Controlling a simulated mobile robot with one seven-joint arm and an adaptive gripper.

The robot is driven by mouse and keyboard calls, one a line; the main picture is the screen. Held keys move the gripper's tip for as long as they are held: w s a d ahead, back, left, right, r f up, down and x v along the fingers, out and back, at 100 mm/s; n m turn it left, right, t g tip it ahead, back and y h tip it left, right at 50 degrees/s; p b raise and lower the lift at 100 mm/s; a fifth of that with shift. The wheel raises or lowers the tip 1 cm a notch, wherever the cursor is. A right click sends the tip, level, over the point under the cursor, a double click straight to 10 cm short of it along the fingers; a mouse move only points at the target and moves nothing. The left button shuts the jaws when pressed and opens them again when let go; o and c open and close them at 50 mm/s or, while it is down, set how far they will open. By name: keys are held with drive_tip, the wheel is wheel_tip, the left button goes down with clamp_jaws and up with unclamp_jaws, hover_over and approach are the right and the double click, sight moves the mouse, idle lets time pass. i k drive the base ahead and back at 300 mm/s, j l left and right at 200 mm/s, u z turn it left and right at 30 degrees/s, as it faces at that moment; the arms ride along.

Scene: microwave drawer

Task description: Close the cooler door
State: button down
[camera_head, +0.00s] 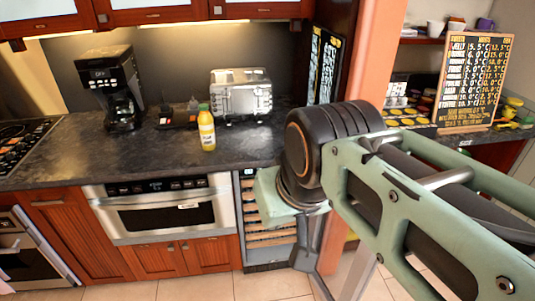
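The cooler (262,266) is a tall narrow unit under the counter, right of the built-in microwave drawer. Its wooden shelves show in the left part of its opening. The rest of the opening is hidden behind my arm. A pale, upright panel edge (352,274) stands out toward me at the cooler's right; it looks like the cooler door standing open, mostly hidden by my arm. My gripper (303,262) hangs in front of the cooler's right side, near that panel. Its fingers are small and partly hidden, so I cannot tell whether they touch the door.
The microwave drawer (166,216) is shut. On the dark counter (170,160) stand a coffee maker (112,88), a yellow bottle (207,130) and a toaster (241,97). An orange pillar (372,62) rises behind my arm. The tiled floor (200,289) in front is clear.

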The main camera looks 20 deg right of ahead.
sight(364, 264)
drive_tip(key=k+l+u, duration=0.15)
drive_tip(key=l, duration=0.2)
drive_tip(key=k+l+u, duration=0.15)
drive_tip(key=l, duration=0.2)
drive_tip(key=k+l+u, duration=0.1)
drive_tip(key=l, duration=0.25)
drive_tip(key=k+l+u, duration=0.15)
drive_tip(key=l, duration=0.2)
drive_tip(key=l+u, duration=0.25)
drive_tip(key=l, duration=0.55)
drive_tip(key=l+u, duration=0.25)
drive_tip(key=l, duration=0.5)
drive_tip(key=i+l+u, duration=0.15)
drive_tip(key=l, duration=0.6)
drive_tip(key=k+l, duration=0.2)
drive_tip(key=k, duration=0.2)
drive_tip(key=l+z, duration=0.3)
drive_tip(key=k+j, duration=0.05)
